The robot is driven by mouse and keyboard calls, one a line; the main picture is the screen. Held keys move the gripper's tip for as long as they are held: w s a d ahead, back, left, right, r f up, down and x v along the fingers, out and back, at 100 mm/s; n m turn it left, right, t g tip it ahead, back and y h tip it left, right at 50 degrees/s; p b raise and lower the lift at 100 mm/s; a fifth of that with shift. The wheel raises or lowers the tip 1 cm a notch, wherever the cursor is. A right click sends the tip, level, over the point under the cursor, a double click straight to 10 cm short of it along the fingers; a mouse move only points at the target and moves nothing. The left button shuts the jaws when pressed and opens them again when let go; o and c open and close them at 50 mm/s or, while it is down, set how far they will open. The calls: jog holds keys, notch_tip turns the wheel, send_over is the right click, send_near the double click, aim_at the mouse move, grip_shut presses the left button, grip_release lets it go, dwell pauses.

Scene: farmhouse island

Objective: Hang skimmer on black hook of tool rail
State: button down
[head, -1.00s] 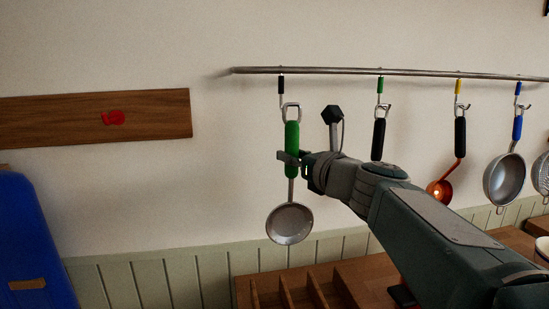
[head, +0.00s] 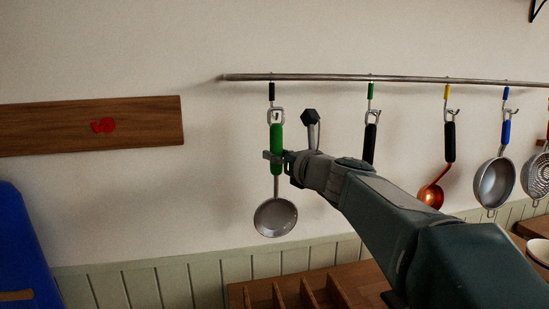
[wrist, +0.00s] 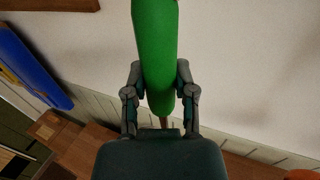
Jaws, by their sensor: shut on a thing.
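The skimmer (head: 276,217) has a green handle, a round grey metal bowl and a metal loop at its top. It hangs upright, bowl down, below the black hook (head: 271,92) at the left end of the tool rail (head: 380,78). My gripper (head: 274,156) is shut on the green handle; the handle also shows between the fingers in the wrist view (wrist: 156,50). The loop overlaps the lower end of the black hook in the head view. I cannot tell whether the hook passes through it.
Green, yellow and blue hooks to the right hold a black-handled tool (head: 370,143), a copper ladle (head: 431,195) and a blue-handled pan (head: 494,183). A wooden board (head: 60,125) is on the wall at left. A slotted wooden rack (head: 300,292) is below; a blue object (head: 22,245) stands lower left.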

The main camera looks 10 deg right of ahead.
jog(key=shift+w, duration=0.85)
jog(key=shift+w+f, duration=0.6)
jog(key=c, duration=0.8)
grip_release()
jog(key=shift+o, duration=0.2)
jog(key=o, duration=0.5)
